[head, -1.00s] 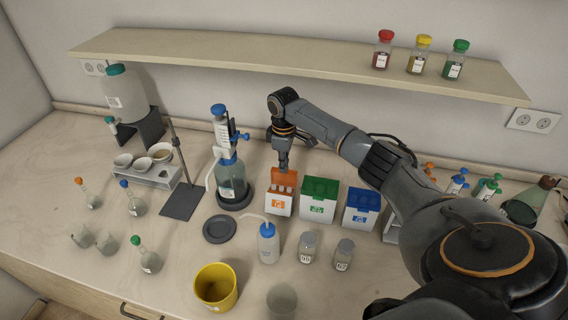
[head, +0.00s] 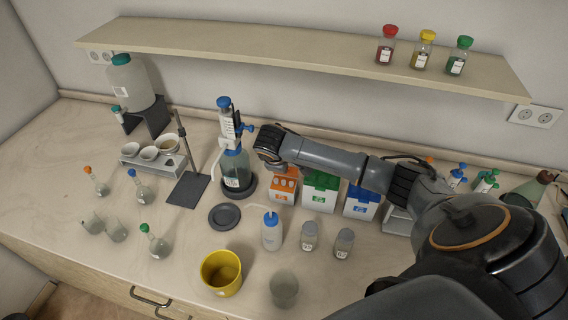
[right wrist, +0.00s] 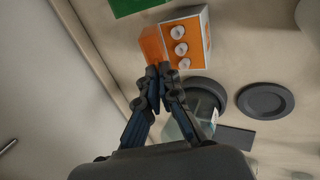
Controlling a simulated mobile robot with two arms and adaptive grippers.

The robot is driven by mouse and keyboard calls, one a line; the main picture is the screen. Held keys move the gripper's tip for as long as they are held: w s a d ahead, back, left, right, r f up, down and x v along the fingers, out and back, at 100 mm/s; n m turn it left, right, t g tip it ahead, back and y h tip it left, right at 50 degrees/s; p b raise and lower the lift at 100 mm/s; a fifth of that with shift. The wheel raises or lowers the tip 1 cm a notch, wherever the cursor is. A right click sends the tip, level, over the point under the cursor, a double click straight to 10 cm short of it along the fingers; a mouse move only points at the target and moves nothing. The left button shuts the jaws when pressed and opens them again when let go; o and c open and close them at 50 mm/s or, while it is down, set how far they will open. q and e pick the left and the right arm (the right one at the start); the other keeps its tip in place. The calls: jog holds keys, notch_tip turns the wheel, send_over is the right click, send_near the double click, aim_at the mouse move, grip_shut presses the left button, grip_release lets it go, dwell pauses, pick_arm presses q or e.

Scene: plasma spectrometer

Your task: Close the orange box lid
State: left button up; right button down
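The orange box (head: 283,197) stands on the bench at the left end of a row of three boxes, with white-capped vials in it. In the right wrist view the box (right wrist: 191,52) is open. Its orange lid (right wrist: 152,45) stands up along the wall side. My right gripper (right wrist: 161,70) has its fingertips together at the lower corner of the lid, with nothing visible between them. Whether they touch the lid I cannot tell. My left gripper is not in view.
A green box (head: 319,197) and a blue box (head: 360,206) stand right of the orange box. The blue-topped dispenser bottle (head: 236,170) stands close on its left. A wash bottle (head: 271,233) and small jars (head: 309,236) are in front. A shelf (head: 300,68) runs above.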

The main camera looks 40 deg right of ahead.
jog(key=shift+s+a, duration=0.1)
jog(key=shift+a, duration=0.05)
dwell(0.3)
jog(key=c, duration=1.5)
grip_release()
jog(key=v, duration=1.2)
